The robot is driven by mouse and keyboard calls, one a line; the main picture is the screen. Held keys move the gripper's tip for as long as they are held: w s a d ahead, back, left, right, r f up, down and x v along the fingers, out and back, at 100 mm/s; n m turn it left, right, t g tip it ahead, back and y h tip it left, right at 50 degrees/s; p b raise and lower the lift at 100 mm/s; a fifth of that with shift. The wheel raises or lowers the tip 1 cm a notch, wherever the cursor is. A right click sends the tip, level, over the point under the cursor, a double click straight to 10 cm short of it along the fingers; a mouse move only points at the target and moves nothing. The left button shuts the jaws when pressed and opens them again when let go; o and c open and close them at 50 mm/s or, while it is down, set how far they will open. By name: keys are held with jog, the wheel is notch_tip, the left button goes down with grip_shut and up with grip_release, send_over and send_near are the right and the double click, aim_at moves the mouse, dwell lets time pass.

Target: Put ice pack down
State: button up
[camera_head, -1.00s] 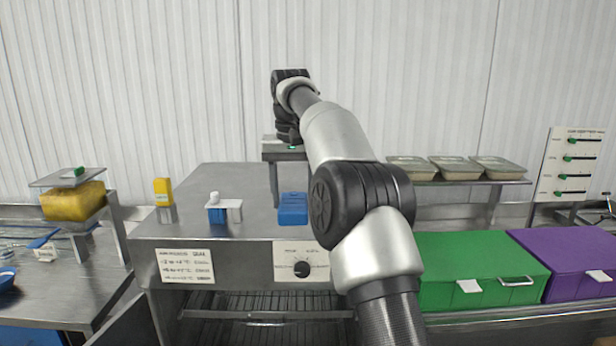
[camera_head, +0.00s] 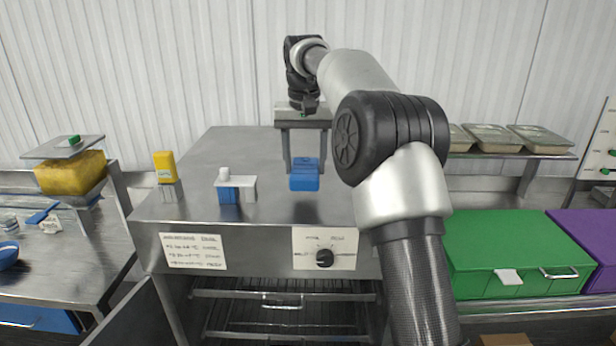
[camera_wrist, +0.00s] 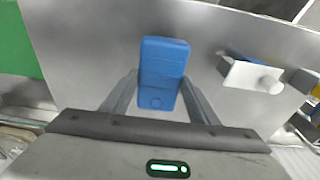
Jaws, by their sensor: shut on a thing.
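The blue ice pack (camera_head: 304,180) is a small blue block at the front part of the steel cabinet's top (camera_head: 265,150), in the head view. My gripper (camera_head: 305,171) points down and is shut on the pack. In the wrist view the ice pack (camera_wrist: 163,65) sits between the two fingers of my gripper (camera_wrist: 160,90). I cannot tell whether the pack's underside touches the steel top.
A white and blue item (camera_head: 236,187) and a yellow block on a holder (camera_head: 165,167) stand left of the pack. Green (camera_head: 515,245) and purple (camera_head: 585,232) boxes are at the right. Lidded trays (camera_head: 495,138) are on a shelf. Bare steel lies behind the pack.

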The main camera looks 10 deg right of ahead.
aim_at(305, 168)
jog(key=shift+f, duration=2.2)
jog(key=shift+f, duration=0.2)
jog(key=o, duration=1.3)
jog(key=r, duration=0.7)
jog(key=s+r, duration=0.1)
jog(key=r, duration=0.3)
jog(key=shift+a, duration=0.15)
jog(key=shift+s+r, duration=0.25)
jog(key=shift+r, duration=0.45)
